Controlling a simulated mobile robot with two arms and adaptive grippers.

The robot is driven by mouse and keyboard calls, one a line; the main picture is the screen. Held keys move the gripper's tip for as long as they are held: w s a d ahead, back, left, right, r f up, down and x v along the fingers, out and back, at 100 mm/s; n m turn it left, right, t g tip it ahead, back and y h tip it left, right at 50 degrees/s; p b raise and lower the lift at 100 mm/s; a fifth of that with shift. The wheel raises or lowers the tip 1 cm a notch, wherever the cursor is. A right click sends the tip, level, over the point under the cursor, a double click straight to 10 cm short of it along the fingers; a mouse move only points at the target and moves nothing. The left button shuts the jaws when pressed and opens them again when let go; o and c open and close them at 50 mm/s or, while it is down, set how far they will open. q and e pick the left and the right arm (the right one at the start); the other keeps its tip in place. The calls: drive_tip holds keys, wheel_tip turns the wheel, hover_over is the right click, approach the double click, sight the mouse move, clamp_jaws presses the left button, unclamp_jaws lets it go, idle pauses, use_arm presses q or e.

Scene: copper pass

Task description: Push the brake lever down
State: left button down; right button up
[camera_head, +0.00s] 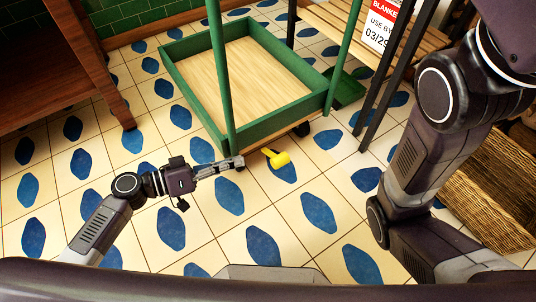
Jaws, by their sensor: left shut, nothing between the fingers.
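The brake lever (280,160) is a small yellow piece low at the front corner of a green cart (186,97), near a caster. My left gripper (241,162) is shut and empty. Its fingertips point right and lie just left of the lever in the picture, with a small gap between them. I cannot tell the height difference between fingertips and lever. My right arm comes in at the right, but its gripper is outside the picture.
The cart has a pale wooden floor and green posts. A slatted shelf (345,35) with dark legs stands behind right. A wicker basket (487,203) is at the right edge, and a brown wooden unit (50,70) at the left. Tiled floor in front is clear.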

sight(273, 155)
idle(0.3)
use_arm(q)
drive_tip(key=b+x, duration=0.3)
drive_tip(key=x, duration=0.7)
drive_tip(key=shift+s+d+f, duration=0.1)
drive_tip(key=shift+d, duration=0.05)
